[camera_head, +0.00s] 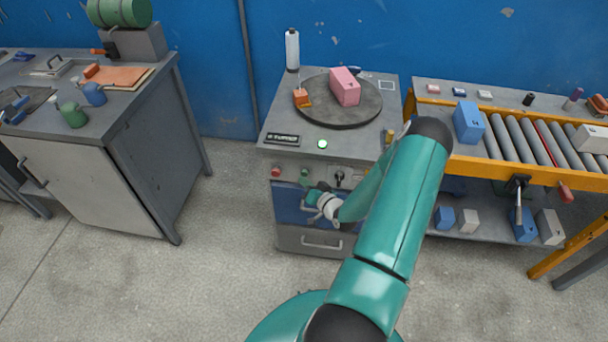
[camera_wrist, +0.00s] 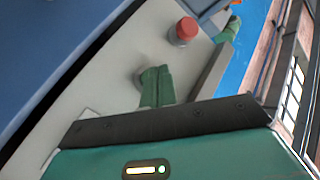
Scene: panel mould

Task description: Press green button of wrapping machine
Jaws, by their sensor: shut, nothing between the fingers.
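The wrapping machine (camera_head: 285,148) stands in the middle of the head view, with buttons on its front panel. The green button (camera_head: 305,174) sits between a red button (camera_head: 275,172) and a black switch (camera_head: 340,178). My gripper (camera_head: 314,193) is shut and empty, just below and in front of the green button. In the wrist view the shut green fingers (camera_wrist: 156,82) point at the panel, and the red button (camera_wrist: 184,31) shows beyond them. A grey round collar beside the fingertips is partly covered. Whether the fingers touch the button I cannot tell.
A pink box (camera_head: 344,86) and a small orange item (camera_head: 301,97) rest on the dark turntable (camera_head: 330,117). A green light (camera_head: 322,144) glows on the top. A roller conveyor (camera_head: 515,140) stands close at the right, a workbench (camera_head: 90,170) at the left.

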